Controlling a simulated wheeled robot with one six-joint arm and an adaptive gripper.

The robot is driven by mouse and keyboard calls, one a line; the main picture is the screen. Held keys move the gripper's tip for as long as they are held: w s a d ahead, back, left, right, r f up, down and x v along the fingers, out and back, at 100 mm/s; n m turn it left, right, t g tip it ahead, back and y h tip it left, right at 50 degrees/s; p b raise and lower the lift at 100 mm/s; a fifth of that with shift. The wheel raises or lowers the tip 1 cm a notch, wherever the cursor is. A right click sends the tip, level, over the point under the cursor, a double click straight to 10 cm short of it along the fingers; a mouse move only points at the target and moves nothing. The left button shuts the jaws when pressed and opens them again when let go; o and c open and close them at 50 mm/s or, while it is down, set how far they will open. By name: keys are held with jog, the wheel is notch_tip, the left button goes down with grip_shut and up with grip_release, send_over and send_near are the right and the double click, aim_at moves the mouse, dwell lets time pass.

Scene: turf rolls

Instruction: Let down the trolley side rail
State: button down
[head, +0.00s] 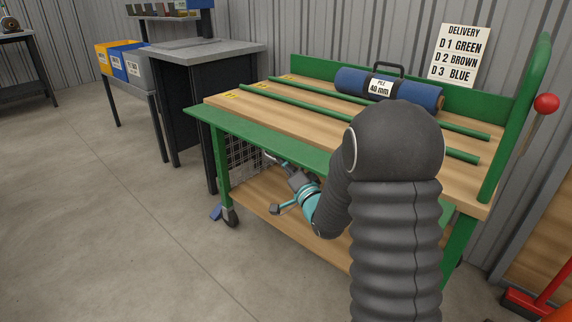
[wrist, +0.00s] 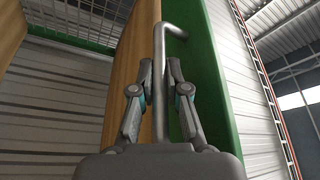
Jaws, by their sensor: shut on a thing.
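The trolley (head: 222,97) has a wooden deck and a green frame. Its near side rail, a long green board (head: 262,138), runs along the front edge; its face shows from above, and I cannot tell its exact tilt. My gripper (head: 284,168) is below this board, partly under its edge. In the wrist view my gripper (wrist: 160,76) has its two fingers closed around a bent grey metal bar (wrist: 158,48). The bar's bent end reaches the green surface (wrist: 207,75) beside it. My arm hides the right part of the rail in the head view.
A blue turf roll (head: 352,81) with a "40 mm" label lies on the deck, by green strips. A red-knobbed lever (head: 546,103) stands at the right end. A dark grey-topped cabinet (head: 190,52) stands close left. The front-left floor is clear.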

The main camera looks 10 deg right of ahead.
jog(key=shift+r, duration=0.1)
jog(key=c, duration=1.2)
grip_release()
jog(key=v, duration=1.2)
jog(key=shift+a, duration=0.1)
